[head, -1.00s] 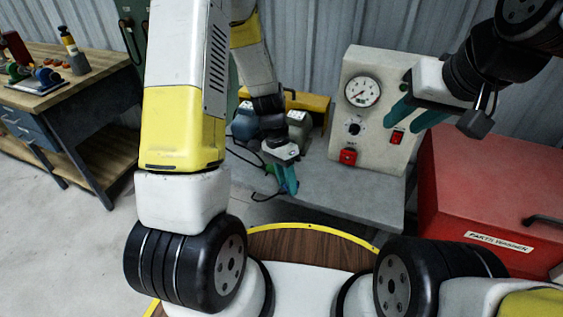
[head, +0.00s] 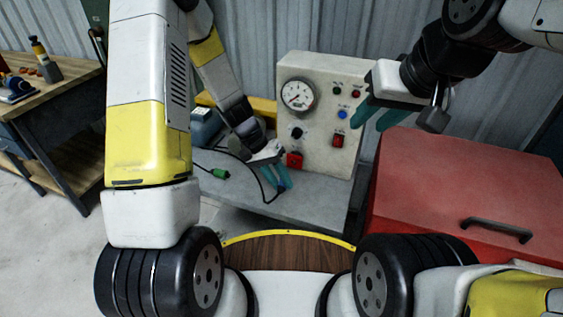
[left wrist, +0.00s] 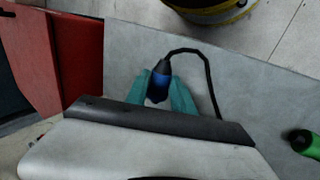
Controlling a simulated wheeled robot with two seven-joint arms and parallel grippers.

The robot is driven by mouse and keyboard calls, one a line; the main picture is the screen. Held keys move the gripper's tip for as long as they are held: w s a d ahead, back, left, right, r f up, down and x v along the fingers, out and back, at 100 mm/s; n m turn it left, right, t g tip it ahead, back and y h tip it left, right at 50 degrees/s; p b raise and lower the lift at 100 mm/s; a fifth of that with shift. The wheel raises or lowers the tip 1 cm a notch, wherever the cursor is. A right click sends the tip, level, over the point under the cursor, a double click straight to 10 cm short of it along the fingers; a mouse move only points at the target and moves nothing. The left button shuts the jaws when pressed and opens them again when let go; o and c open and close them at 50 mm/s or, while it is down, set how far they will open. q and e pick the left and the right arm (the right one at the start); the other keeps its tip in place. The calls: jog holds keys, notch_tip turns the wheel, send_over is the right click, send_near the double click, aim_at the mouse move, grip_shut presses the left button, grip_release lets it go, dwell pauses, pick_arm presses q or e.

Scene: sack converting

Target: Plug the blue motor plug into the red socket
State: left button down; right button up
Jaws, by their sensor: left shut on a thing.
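The blue motor plug (left wrist: 161,78), with a black end and a black cable, sits between the teal fingers of my left gripper (left wrist: 160,95) in the left wrist view. In the head view my left gripper (head: 279,179) is shut on it over the grey bench, just below and left of the red socket (head: 295,160). The plug is mostly hidden there. The red socket is low on the front of the pale control panel (head: 325,75), apart from the gripper. My right gripper (head: 378,113) is open and empty, in front of the panel's right side.
A green plug (head: 218,173) lies on the grey bench (head: 310,205) to the left; it also shows in the left wrist view (left wrist: 304,142). A red parts washer (head: 460,180) stands right of the bench. A wooden workbench (head: 60,85) is at far left.

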pick_arm(q)
jog(key=shift+w+d, duration=0.3)
jog(key=shift+w, duration=0.65)
jog(key=shift+w+d, duration=0.3)
jog(key=shift+w, duration=0.6)
jog(key=shift+w+d, duration=0.3)
jog(key=shift+w, duration=0.65)
jog(key=shift+w+d, duration=0.3)
jog(key=shift+w, duration=0.65)
jog(key=c, duration=1)
grip_release()
